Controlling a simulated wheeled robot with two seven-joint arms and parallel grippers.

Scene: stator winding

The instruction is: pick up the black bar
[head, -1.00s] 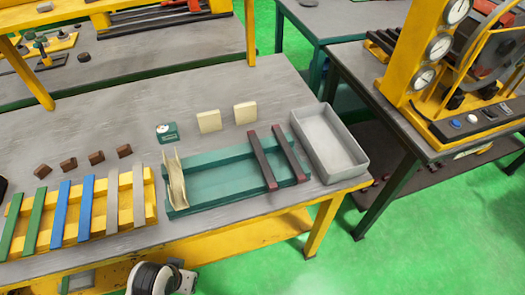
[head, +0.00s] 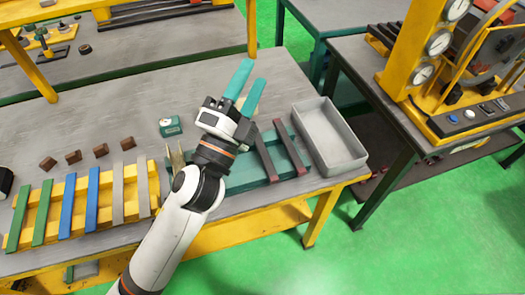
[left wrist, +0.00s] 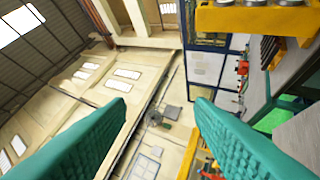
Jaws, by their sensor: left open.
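My left gripper (head: 254,72) is open and empty, raised over the grey workbench (head: 80,125), with its teal fingers pointing to the back. My right gripper is not in view.
A yellow rack (head: 105,196) holds green, blue and grey bars. Several brown blocks (head: 73,157) lie behind it. My arm partly covers a green tray (head: 245,180) with two dark red bars (head: 292,148). A grey bin (head: 357,163) stands at the right.

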